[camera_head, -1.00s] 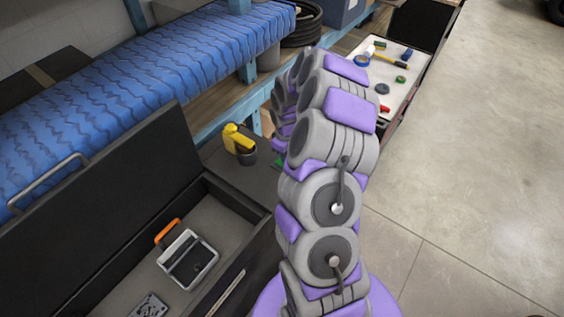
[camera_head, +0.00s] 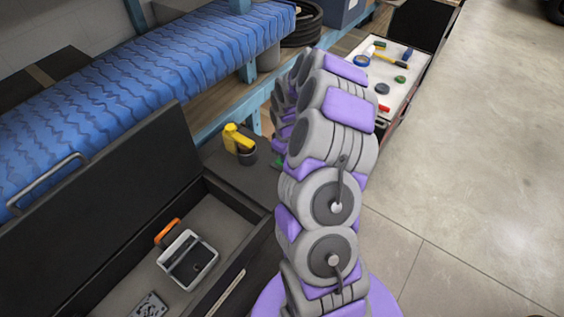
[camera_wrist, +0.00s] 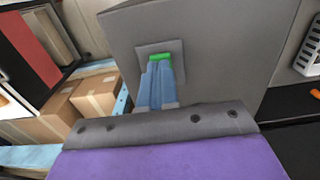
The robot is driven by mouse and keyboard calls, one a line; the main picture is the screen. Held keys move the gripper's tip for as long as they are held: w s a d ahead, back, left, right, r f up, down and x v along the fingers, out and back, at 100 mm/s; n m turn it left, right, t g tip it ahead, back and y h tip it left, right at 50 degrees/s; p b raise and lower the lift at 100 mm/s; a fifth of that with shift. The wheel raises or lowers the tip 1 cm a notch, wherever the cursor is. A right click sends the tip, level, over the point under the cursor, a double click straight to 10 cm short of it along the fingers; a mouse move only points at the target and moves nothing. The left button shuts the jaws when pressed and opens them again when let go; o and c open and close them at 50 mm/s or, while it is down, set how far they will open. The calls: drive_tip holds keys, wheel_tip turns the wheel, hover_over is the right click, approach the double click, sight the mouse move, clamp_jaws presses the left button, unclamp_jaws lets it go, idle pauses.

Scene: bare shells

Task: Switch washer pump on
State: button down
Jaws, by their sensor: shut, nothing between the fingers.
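In the wrist view, a grey box-like housing (camera_wrist: 215,60) fills the middle, with a small square plate (camera_wrist: 178,47) on its face. A green piece (camera_wrist: 160,56), perhaps the switch, shows on the plate. My gripper (camera_wrist: 160,66) has its blue fingers shut together with nothing between them. Their tips are at the plate, just below the green piece in the picture; I cannot tell whether they touch it. In the head view my arm hides the gripper and the housing. No label marks the washer pump.
In the head view, an open black case (camera_head: 240,205) holds a grey-framed item. A blue-covered bench (camera_head: 150,80) lies left, and a tool tray (camera_head: 388,103) stands beyond my arm. Cardboard boxes (camera_wrist: 97,95) show in the wrist view.

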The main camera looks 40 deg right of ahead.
drive_tip(key=shift+f, duration=0.6)
idle(0.4)
drive_tip(key=shift+r, duration=0.1)
drive_tip(key=shift+r+p, duration=0.85)
drive_tip(key=shift+r, duration=2.5)
drive_tip(key=s+a+r+b, duration=0.2)
drive_tip(key=s+a+r, duration=0.3)
drive_tip(key=a, duration=0.3)
drive_tip(key=s+a+r+b, duration=0.2)
drive_tip(key=s+a+r, duration=0.35)
drive_tip(key=a, duration=0.25)
drive_tip(key=s+a+m+g+b, duration=0.1)
drive_tip(key=s+a, duration=0.3)
drive_tip(key=s, duration=0.6)
drive_tip(key=s+a+r+m+b, duration=0.1)
drive_tip(key=s+a+m+b, duration=0.1)
drive_tip(key=s, duration=0.9)
drive_tip(key=shift+a+r+m+g+b, duration=0.3)
drive_tip(key=shift+a+m+g+b, duration=0.15)
drive_tip(key=shift+a, duration=0.4)
